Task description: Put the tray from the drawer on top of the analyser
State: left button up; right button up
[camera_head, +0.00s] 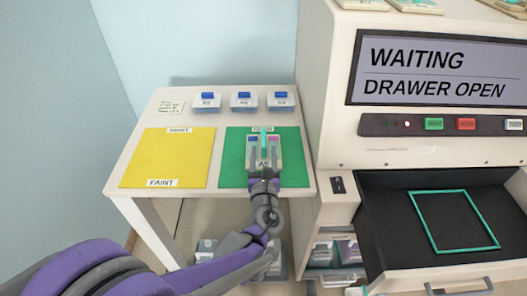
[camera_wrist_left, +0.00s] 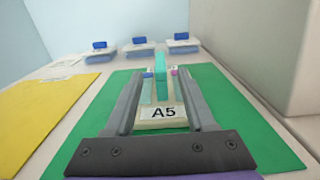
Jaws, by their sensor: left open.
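A small cream tray labelled A5 (camera_wrist_left: 163,124) lies on the green mat (camera_head: 294,174), with a teal upright handle (camera_wrist_left: 160,66) and small coloured-ended slides. My left gripper (camera_head: 264,147) is open over the tray, its fingers either side of the handle line; contact cannot be told. The open drawer (camera_head: 390,215) of the analyser (camera_head: 420,20) holds no tray, only a teal rectangular outline (camera_head: 455,250). The analyser's screen (camera_head: 440,72) reads "WAITING" and "DRAWER OPEN". My right gripper is not in view.
Several trays (camera_head: 415,5) lie on the analyser's top, cut off by the frame. A yellow mat (camera_head: 168,158) marked FAINT is left of the green one. Three blue-lidded boxes (camera_head: 243,101) stand at the table's back. Boxes (camera_head: 335,252) sit on a shelf below the drawer's left.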

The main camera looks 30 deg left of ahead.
aim_at(263, 142)
pick_arm(q)
jog(key=x, duration=0.4)
jog(key=f+b+x, duration=0.1)
jog(key=x, duration=0.1)
jog(key=shift+r, duration=0.1)
jog(key=shift+c, duration=0.3)
grip_shut()
